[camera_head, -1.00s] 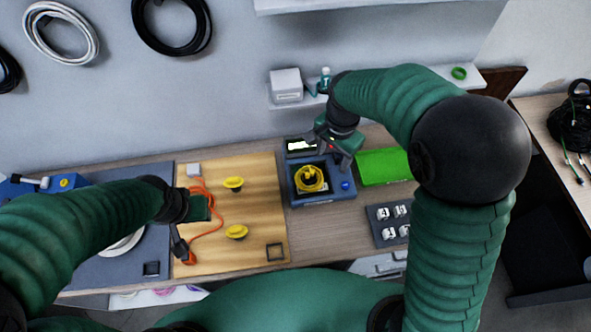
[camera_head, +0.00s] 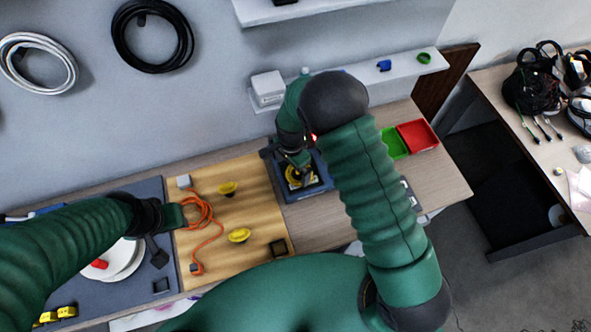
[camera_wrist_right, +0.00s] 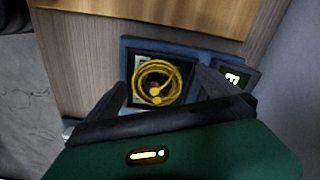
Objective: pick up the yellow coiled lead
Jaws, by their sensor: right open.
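The yellow coiled lead (camera_wrist_right: 157,80) lies in the dark recess of a blue box (camera_wrist_right: 126,48) on the table. In the head view the lead (camera_head: 297,178) is partly hidden by my right gripper. My right gripper (camera_head: 303,162) is above the box; in the right wrist view its two fingers (camera_wrist_right: 163,88) are spread on either side of the lead, with nothing between them gripped. My left gripper (camera_head: 172,222) hangs over the wooden board at the left, beside an orange cable; its jaws are too small to tell.
A wooden board (camera_head: 255,205) carries an orange cable (camera_head: 202,213) and yellow knob-like pieces (camera_head: 238,235). A green tray (camera_head: 393,142) and a red tray (camera_head: 417,135) stand right of my right arm. A shelf (camera_head: 345,85) with a white box (camera_head: 268,86) runs behind.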

